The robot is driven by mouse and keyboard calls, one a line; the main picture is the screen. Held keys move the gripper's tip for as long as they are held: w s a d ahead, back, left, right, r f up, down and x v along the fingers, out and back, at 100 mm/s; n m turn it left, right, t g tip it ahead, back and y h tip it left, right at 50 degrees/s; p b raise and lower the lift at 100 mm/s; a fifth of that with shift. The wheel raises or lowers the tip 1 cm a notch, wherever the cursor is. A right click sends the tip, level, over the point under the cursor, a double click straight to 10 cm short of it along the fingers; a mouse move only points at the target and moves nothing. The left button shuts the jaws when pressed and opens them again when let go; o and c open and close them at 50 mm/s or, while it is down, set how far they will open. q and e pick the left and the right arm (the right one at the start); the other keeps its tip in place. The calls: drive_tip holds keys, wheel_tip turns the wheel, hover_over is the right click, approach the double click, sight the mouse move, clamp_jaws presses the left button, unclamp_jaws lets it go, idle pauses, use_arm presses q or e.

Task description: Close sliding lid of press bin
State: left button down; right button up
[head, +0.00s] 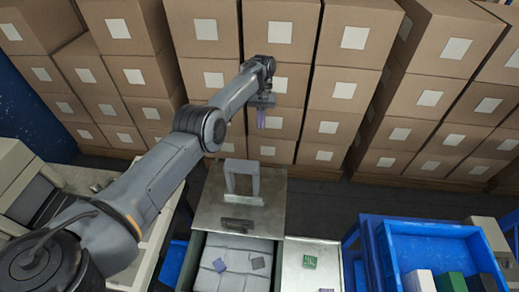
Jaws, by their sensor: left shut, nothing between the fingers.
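The press bin (282,262) stands at the bottom centre, and its front part is open. Its metal sliding lid (268,215) lies over the back part, with a grey upright arch (229,182) and a dark bar (237,226) near its front edge. Pale grey contents show inside the opening, with a small purple piece (219,265) and a dark piece (258,263) on top. My left gripper (261,124), with purple fingers, is shut and empty. It shows above the arch in the picture, apart from the lid. My right gripper is out of view.
Stacked cardboard boxes (281,32) fill the background. A pale surface with a green piece (310,261) adjoins the bin on the right. A blue tray (430,232) holding several blocks is farther right. Dark floor (325,195) lies between boxes and bin.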

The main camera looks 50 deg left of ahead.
use_arm(q)
drive_tip(key=s+d+f+p, duration=0.5)
drive_tip(key=f+p, duration=0.3)
drive_tip(key=p, duration=0.1)
drive_tip(key=shift+s+f+p, duration=0.15)
drive_tip(key=shift+s+p, duration=0.05)
drive_tip(key=shift+p, duration=0.15)
drive_tip(key=shift+d, duration=0.1)
idle(0.3)
